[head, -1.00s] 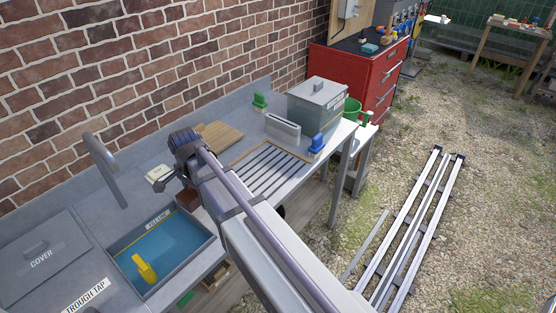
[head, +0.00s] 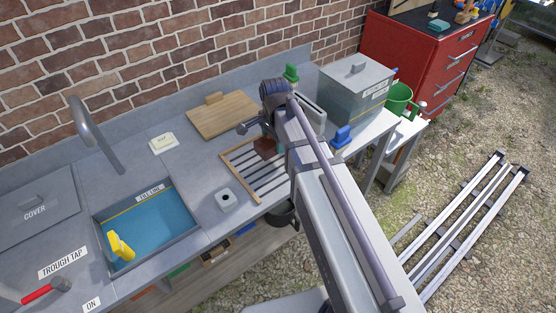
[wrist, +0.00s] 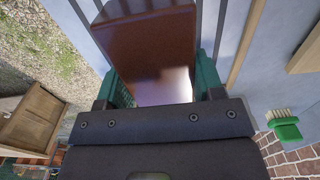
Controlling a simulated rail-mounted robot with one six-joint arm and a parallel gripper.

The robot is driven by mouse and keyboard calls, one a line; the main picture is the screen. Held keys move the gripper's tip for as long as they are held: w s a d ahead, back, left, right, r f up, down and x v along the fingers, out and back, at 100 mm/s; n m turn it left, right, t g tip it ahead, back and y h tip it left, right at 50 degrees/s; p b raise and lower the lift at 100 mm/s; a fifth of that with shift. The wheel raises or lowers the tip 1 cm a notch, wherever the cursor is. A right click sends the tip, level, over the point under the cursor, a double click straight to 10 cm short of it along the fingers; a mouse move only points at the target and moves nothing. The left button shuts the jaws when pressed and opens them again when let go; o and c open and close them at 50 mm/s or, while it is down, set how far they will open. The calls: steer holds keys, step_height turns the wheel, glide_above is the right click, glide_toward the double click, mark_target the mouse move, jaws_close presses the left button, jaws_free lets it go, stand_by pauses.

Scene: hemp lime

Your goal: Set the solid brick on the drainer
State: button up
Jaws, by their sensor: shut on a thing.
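The solid brick (head: 265,147) is dark reddish brown and hangs over the left part of the drainer. In the wrist view the brick (wrist: 150,45) fills the space between two green fingers. My gripper (wrist: 163,85) is shut on it. The drainer (head: 240,162) is a wood-framed rack with dark slats on the grey worktop. In the head view, my arm hides the drainer's right part and most of my gripper (head: 267,137). I cannot tell the exact gap between brick and slats.
A pale block with a hole (head: 228,199) stands in front of the drainer. A wooden board (head: 222,114) lies behind it. A blue-handled brush (head: 342,137), a green brush (head: 291,73) and a grey lidded box (head: 355,88) stand to the right. The water trough (head: 150,232) is left.

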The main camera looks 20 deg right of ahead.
mark_target(276, 158)
step_height(276, 158, down, 6)
steer(key=b, duration=0.4)
steer(key=shift+r, duration=0.2)
steer(key=shift+d+r, duration=0.1)
steer(key=shift+r, duration=0.15)
steer(key=shift+f, duration=0.2)
steer(key=o, duration=1.2)
steer(key=shift+c, duration=0.2)
step_height(276, 158, up, 13)
steer(key=p, duration=1.2)
steer(key=shift+f+p, duration=0.15)
steer(key=shift+p, duration=0.2)
steer(key=shift+s+f, duration=0.15)
steer(key=shift+s, duration=0.1)
steer(key=s+n, duration=1.2)
steer(key=n, duration=0.1)
steer(key=shift+s+d+n, duration=0.3)
steer(key=shift+s+d, duration=0.05)
steer(key=shift+d, duration=0.05)
